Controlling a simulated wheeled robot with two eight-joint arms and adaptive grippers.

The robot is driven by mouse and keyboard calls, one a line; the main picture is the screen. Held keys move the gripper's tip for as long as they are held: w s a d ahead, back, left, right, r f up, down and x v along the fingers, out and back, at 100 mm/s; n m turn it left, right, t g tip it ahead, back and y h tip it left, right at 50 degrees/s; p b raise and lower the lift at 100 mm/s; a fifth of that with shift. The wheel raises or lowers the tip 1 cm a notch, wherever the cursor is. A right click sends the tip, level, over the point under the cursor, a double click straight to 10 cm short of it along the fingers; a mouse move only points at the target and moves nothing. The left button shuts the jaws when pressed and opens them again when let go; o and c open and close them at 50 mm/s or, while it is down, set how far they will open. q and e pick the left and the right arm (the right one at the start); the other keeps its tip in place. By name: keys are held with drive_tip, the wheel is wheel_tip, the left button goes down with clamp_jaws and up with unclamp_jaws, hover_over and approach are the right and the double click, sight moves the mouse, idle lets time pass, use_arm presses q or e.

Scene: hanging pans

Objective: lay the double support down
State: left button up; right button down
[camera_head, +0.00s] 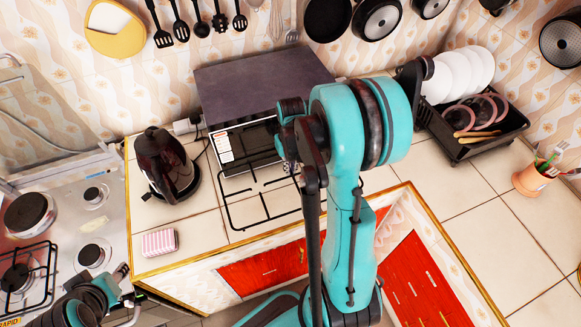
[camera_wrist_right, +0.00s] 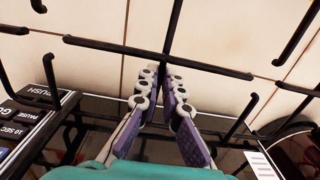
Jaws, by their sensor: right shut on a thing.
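The double support, a black wire rack with short upturned prongs (camera_head: 226,205), is at the counter in front of the microwave, looking roughly flat. I cannot tell whether it touches the tiles. In the right wrist view its long bar (camera_wrist_right: 110,47) crosses just beyond my fingers. My right gripper (camera_wrist_right: 163,83) is shut on a bar of it. In the head view my right arm hides part of the rack, and the right gripper (camera_head: 291,167) shows only in part. My left gripper (camera_head: 128,288) is low at the left, apart from the rack; its fingers are unclear.
The microwave (camera_head: 250,85) stands behind the rack. A dark kettle (camera_head: 166,165) and a pink striped sponge (camera_head: 158,242) are to its left. A dish rack (camera_head: 470,145) with plates is at the right. The tiles between are clear. Pans and utensils hang on the wall.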

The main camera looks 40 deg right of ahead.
sight(290, 183)
drive_tip(key=shift+f+b, duration=1.85)
drive_tip(key=shift+f, duration=1)
drive_tip(key=c, duration=1.6)
unclamp_jaws()
drive_tip(key=shift+r, duration=0.1)
wheel_tip(290, 183, up, 12)
drive_tip(key=shift+f, duration=0.1)
drive_tip(key=s+a+n+t+b, duration=0.1)
drive_tip(key=s+a+t, duration=0.1)
drive_tip(key=a, duration=0.4)
drive_tip(key=s+a+r+n+t+b, duration=0.1)
drive_tip(key=s+a+t, duration=0.1)
drive_tip(key=a, duration=0.4)
drive_tip(key=s+a+n+t+b, duration=0.1)
drive_tip(key=s+a+t, duration=0.1)
drive_tip(key=a, duration=0.3)
drive_tip(key=shift+s+a+r+n+t, duration=0.3)
drive_tip(key=shift+s+a+t, duration=0.1)
drive_tip(key=shift+t, duration=0.2)
